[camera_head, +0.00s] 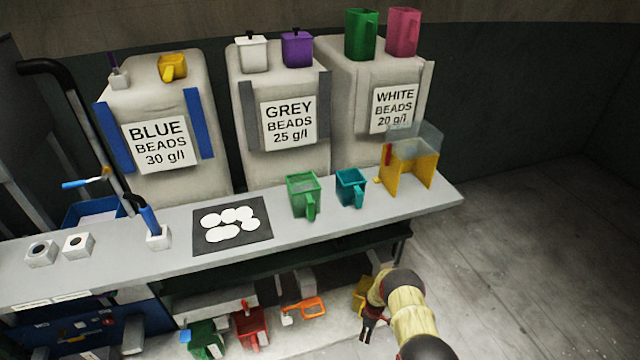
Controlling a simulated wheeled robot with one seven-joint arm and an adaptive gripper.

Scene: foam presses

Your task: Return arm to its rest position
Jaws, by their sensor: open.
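My arm (405,318), pale yellow with dark joints, enters at the bottom right. My gripper (371,324) is at its end, small and dark, in front of the bench and lower than its top. It is open, and I see nothing held in it. A yellow item (362,292) shows just behind the gripper, partly hidden by the arm; I cannot tell whether they touch.
The grey bench (330,222) carries a green jug (303,192), a teal jug (350,186), a yellow stand with a clear hopper (410,165) and a dark mat (235,240) with white discs. Bead sacks stand behind. Floor at right (530,260) is clear.

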